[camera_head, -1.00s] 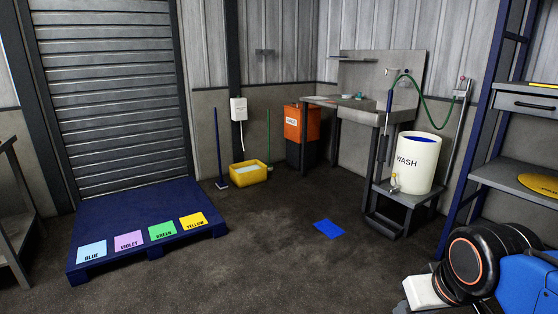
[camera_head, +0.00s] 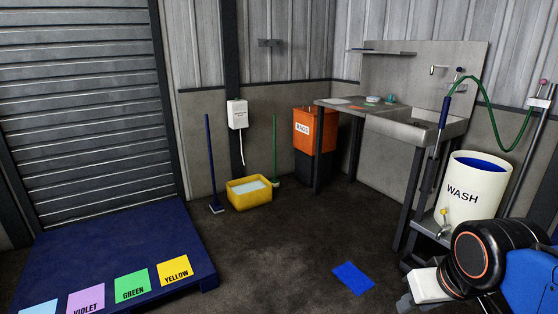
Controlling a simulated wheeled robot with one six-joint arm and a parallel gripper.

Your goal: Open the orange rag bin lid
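The orange rag bin (camera_head: 308,132) stands against the back wall, left of the sink bench. It has a white label reading RAGS and a dark lower part. Its top looks closed, with a dark edge, and the bench partly hides its right side. My arm shows at the lower right, with a black and orange joint and a blue link. A small part that may be my gripper (camera_head: 422,292) is at the bottom edge, far from the bin. Its fingers are not clear, so its opening cannot be told.
A yellow tub (camera_head: 249,192) and two brooms stand left of the bin. The sink bench (camera_head: 415,127) and the white WASH drum (camera_head: 474,185) are on the right. A blue pallet (camera_head: 110,247) lies at left. A blue sheet (camera_head: 353,278) lies on otherwise clear floor.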

